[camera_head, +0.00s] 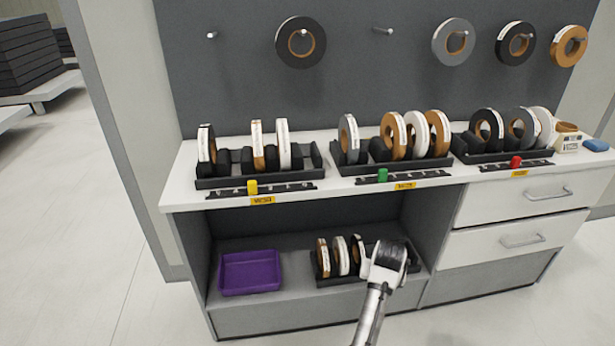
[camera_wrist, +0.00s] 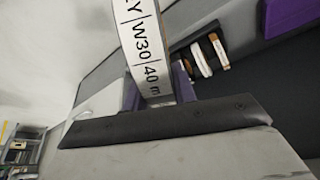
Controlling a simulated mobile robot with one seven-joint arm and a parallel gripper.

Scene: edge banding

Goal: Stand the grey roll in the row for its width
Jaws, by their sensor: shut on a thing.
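My gripper (camera_head: 392,252) is at the right end of the lower shelf's rack in the head view. In the wrist view its two fingers (camera_wrist: 158,82) are shut on a roll (camera_wrist: 143,45). The white label on this roll reads "Y|W30|40 m", its start cut off by the frame edge. The roll's own colour hardly shows, and my gripper hides it in the head view. On the counter stand three racks: left (camera_head: 260,184) with a yellow marker, middle (camera_head: 392,164) with green, right (camera_head: 510,157) with red. Their yellow width tags are too small to read surely.
The lower rack (camera_head: 325,281) holds several other rolls left of my gripper. A purple tray (camera_head: 250,273) sits on the shelf's left side. The countertop edge overhangs the shelf. Several rolls hang on pegs on the back panel (camera_head: 350,80).

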